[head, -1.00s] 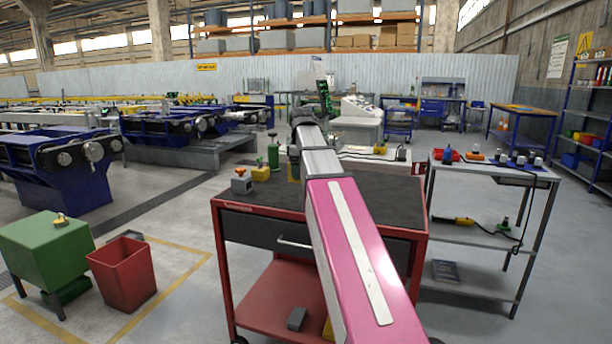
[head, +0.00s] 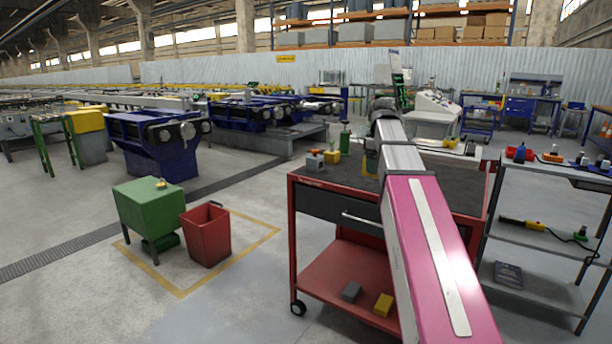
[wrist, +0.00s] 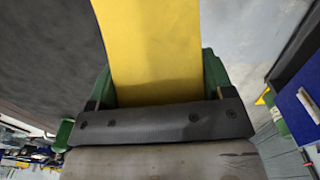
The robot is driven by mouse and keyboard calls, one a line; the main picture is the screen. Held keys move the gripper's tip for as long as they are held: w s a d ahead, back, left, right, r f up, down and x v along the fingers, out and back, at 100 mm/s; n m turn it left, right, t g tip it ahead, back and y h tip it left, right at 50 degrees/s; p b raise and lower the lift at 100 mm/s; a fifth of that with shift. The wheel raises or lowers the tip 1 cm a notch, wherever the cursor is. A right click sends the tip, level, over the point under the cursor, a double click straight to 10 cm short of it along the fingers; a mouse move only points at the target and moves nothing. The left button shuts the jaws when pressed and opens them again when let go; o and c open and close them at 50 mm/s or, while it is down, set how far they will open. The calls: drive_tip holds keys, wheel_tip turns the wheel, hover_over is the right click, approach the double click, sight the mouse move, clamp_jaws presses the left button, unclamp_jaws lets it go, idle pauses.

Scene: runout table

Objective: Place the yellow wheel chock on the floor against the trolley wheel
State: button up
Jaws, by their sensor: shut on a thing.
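My gripper (wrist: 158,78) has green fingers shut on a yellow block, the wheel chock (wrist: 158,40), which reaches out past the fingertips in the wrist view. The red trolley (head: 330,190) stands in front of me with a dark top. Its near-left wheel (head: 298,309) rests on the floor with clear floor around it. Its other wheels are hidden or out of view.
The trolley's lower shelf holds a grey block (head: 351,291) and a yellow block (head: 384,304). Small items and a green bottle (head: 345,138) are on or behind its top. A red bin (head: 205,235) and green box (head: 150,210) stand left. A grey shelf unit (head: 545,180) stands right.

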drive_tip(key=s+a+f+m, duration=0.2)
drive_tip(key=f+m, duration=0.3)
drive_tip(key=f, duration=0.4)
drive_tip(key=s+a+f+m, duration=0.2)
drive_tip(key=s+f+m, duration=0.3)
drive_tip(key=f, duration=0.4)
drive_tip(key=shift+s+a+m, duration=0.25)
drive_tip(key=shift+a+m, duration=0.1)
drive_tip(key=shift+m, duration=0.25)
drive_tip(key=shift+r, duration=0.1)
